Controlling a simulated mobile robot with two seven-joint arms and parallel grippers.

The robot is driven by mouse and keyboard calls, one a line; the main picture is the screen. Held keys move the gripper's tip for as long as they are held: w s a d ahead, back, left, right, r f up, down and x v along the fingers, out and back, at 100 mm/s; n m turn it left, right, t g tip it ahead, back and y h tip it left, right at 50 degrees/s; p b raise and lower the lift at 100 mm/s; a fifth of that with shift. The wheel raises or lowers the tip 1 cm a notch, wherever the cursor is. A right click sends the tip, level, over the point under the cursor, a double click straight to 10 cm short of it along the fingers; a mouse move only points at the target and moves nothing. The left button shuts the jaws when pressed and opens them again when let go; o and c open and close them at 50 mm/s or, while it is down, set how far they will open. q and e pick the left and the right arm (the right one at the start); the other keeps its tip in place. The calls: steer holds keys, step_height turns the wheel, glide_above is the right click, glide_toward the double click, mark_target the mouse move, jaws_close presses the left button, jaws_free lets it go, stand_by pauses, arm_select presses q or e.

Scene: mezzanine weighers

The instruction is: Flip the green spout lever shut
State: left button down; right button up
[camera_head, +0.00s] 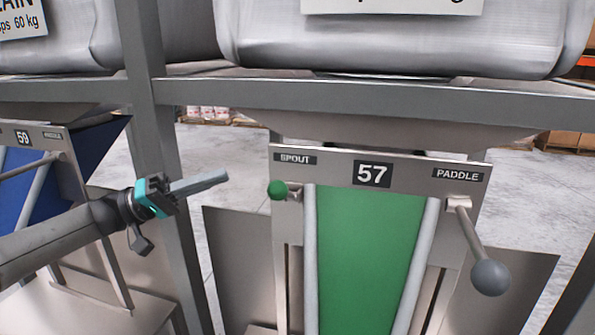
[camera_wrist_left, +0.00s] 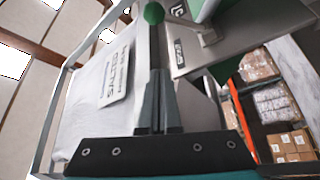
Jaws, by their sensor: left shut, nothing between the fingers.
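The green spout lever has a round green knob (camera_head: 278,190) at the left end of the panel of station 57, just under the SPOUT label (camera_head: 295,159). Its short metal arm points mostly toward me, so its angle is hard to tell in the head view. In the left wrist view the green knob (camera_wrist_left: 153,13) is at the top, beyond the fingertips, with its metal arm (camera_wrist_left: 190,26) running right to the panel. My left gripper (camera_head: 222,177) is shut and empty, left of the knob and apart from it. My right gripper is out of view.
A paddle lever with a grey ball (camera_head: 490,277) sticks out at the panel's right. A green chute (camera_head: 368,255) lies between the levers. A grey post (camera_head: 160,150) stands behind my left arm. Large sacks (camera_head: 400,35) rest above; station 59 (camera_head: 22,138) is at the left.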

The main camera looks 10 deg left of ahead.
mark_target(284, 193)
arm_select(q)
steer(key=d+p, duration=0.2)
steer(key=d, duration=0.7)
steer(key=shift+w+d+r, duration=0.25)
steer(key=shift+d+r, duration=0.05)
steer(key=shift+r, duration=0.1)
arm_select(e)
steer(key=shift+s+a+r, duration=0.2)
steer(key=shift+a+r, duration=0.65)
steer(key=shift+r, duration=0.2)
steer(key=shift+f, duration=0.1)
